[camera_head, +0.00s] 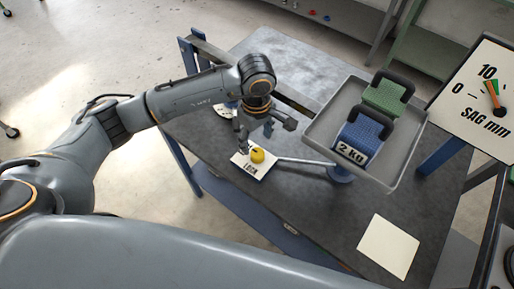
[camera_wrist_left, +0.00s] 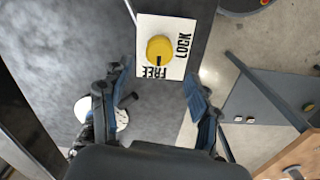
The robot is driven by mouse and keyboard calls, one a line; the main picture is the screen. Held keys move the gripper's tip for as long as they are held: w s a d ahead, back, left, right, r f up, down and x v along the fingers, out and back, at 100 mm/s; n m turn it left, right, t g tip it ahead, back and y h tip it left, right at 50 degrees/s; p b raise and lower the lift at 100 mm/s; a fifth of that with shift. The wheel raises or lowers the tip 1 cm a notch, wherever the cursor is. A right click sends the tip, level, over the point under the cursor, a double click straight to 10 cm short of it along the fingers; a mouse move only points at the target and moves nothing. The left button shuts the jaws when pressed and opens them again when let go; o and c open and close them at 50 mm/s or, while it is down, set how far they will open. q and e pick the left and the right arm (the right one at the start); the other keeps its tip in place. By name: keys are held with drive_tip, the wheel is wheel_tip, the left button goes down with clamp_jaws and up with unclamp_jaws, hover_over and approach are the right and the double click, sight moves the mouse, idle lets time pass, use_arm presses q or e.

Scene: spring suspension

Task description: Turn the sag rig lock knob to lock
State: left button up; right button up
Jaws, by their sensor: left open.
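The sag rig lock knob is a yellow round knob (camera_head: 257,155) on a white label plate (camera_head: 243,164) on the grey table. In the left wrist view the knob (camera_wrist_left: 160,49) has a dark mark pointing down at the word FREE; LOCK is printed along the plate's right side (camera_wrist_left: 186,25). My left gripper (camera_head: 265,136) is open above the knob in the head view. In the left wrist view its fingers (camera_wrist_left: 158,78) are spread, with the knob ahead of and between them, and nothing is held. My right gripper is not in view.
A grey tray (camera_head: 398,165) beside the knob carries a blue 2 KG weight (camera_head: 362,139) and a green weight (camera_head: 386,98). A SAG mm dial (camera_head: 480,95) stands at the right. A thin rod (camera_head: 305,161) runs near the knob. A blank pale sheet (camera_head: 388,247) lies at the front.

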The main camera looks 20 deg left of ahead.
sight(257, 152)
use_arm(q)
wheel_tip(257, 152, down, 6)
drive_tip(key=shift+f+p, duration=0.1)
drive_tip(key=shift+p, duration=0.4)
drive_tip(key=shift+f, duration=0.25)
drive_tip(key=shift+w+f, duration=0.1)
drive_tip(key=shift+f, duration=0.2)
drive_tip(key=c, duration=1.2)
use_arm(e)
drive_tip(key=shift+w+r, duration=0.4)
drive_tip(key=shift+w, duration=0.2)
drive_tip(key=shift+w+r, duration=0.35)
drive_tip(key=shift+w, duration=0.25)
